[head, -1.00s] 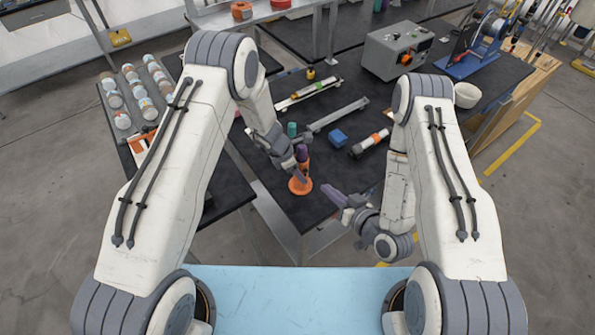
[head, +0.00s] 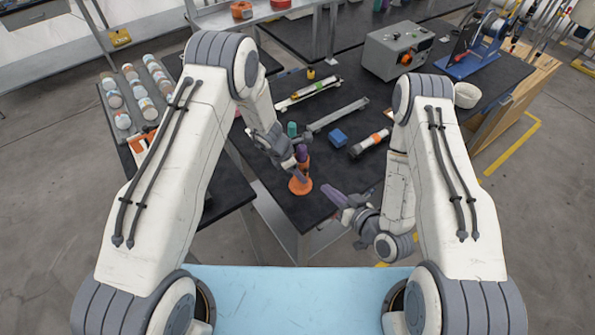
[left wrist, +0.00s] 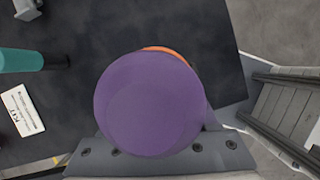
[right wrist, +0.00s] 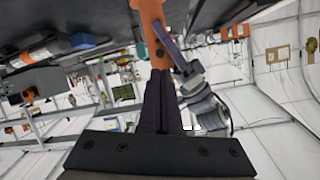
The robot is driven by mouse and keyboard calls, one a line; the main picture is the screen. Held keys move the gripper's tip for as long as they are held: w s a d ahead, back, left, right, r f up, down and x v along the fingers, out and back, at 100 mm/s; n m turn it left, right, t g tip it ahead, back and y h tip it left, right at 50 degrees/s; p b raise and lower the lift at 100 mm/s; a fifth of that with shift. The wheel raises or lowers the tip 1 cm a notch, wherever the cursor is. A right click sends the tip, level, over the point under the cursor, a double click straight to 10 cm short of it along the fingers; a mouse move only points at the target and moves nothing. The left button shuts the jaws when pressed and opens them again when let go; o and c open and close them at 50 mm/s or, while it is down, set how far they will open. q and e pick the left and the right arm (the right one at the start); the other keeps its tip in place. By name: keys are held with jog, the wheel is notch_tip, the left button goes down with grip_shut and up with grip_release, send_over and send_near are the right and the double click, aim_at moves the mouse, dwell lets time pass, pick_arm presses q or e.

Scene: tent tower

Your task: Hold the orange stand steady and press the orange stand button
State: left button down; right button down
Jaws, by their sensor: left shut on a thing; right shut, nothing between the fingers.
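The orange stand (head: 299,185) stands upright near the front corner of the dark table, with a purple piece (head: 301,152) above it. In the left wrist view the round end of the purple piece (left wrist: 150,102) fills the middle, with an orange edge behind it. My left gripper (head: 300,172) is shut on the orange stand below the purple piece. My right gripper (head: 330,192) is shut and empty, just right of the stand and apart from it. In the right wrist view its fingers (right wrist: 158,100) point toward the orange stand (right wrist: 150,25), which carries a small dark round spot, perhaps the button.
A teal cylinder (head: 292,129) stands behind my left gripper. A blue box (head: 337,136) and a white-orange tube (head: 369,144) lie farther back. A grey box with knobs (head: 396,52) stands at the back right. Floor is open beyond the front edge.

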aim_at(305, 173)
dwell(0.3)
jog(key=f+n+g, duration=0.1)
jog(key=n+g, duration=0.1)
jog(key=n, duration=0.1)
jog(key=s+f+n+g, duration=0.1)
jog(key=n, duration=0.3)
jog(key=f+n+g, duration=0.1)
jog(key=n+g, duration=0.1)
jog(key=n, duration=0.2)
jog(key=shift+s+d+g+h, duration=0.3)
jog(key=shift+s+d, duration=0.05)
jog(key=w+a, duration=0.4)
jog(key=w, duration=0.3)
jog(key=shift+w+a, duration=0.3)
dwell(1.6)
jog(key=shift+w+a, duration=0.2)
jog(key=shift+w, duration=0.15)
jog(key=shift+w+a+r, duration=0.15)
jog(key=shift+w+a, duration=0.25)
jog(key=shift+w, duration=0.3)
dwell(1.2)
